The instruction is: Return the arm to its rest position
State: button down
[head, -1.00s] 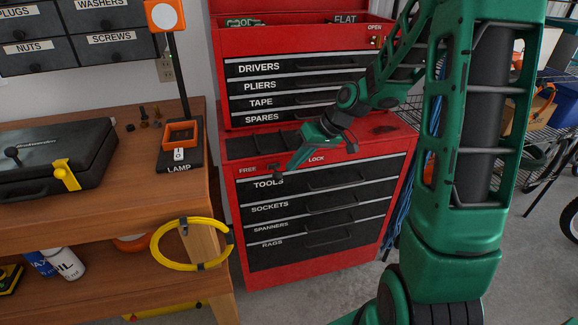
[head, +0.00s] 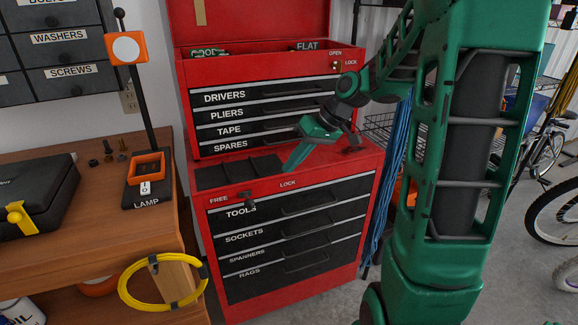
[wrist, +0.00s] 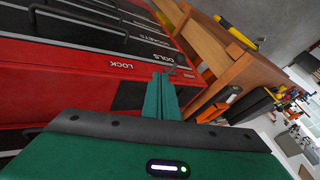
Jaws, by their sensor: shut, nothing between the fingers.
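My green arm reaches over the red tool chest (head: 368,190) from the right of the head view. My gripper (head: 287,167) is shut and empty, pointing down and left in front of the chest's middle ledge, near the LOCK label. A small dark lock lever (head: 246,198) shows between the FREE and LOCK labels, apart from the fingertips. In the wrist view, the closed green fingers (wrist: 163,85) point toward the chest front and the bench, with nothing between them.
The wooden bench (head: 95,215) stands left of the chest, with the orange lamp switch (head: 147,167), a black case (head: 50,195) and a yellow coil (head: 125,280). Blue cords (head: 388,190) hang right of the chest. A bicycle (head: 555,210) stands far right. Grey floor is open below.

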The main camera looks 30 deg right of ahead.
dwell(0.3)
jog(key=s+d+m+g+h, duration=0.2)
jog(key=s+m, duration=0.2)
jog(key=s, duration=1)
jog(key=s+d+f+m+g+h, duration=0.1)
jog(key=s+d+m+g+h, duration=0.1)
jog(key=s, duration=1.3)
jog(key=shift+s+d+m+h, duration=0.15)
jog(key=shift+d+m+h, duration=0.25)
jog(key=shift+m+h, duration=0.45)
jog(key=shift+w+f, duration=0.3)
jog(key=shift+w, duration=0.35)
jog(key=c, duration=2.5)
grip_release()
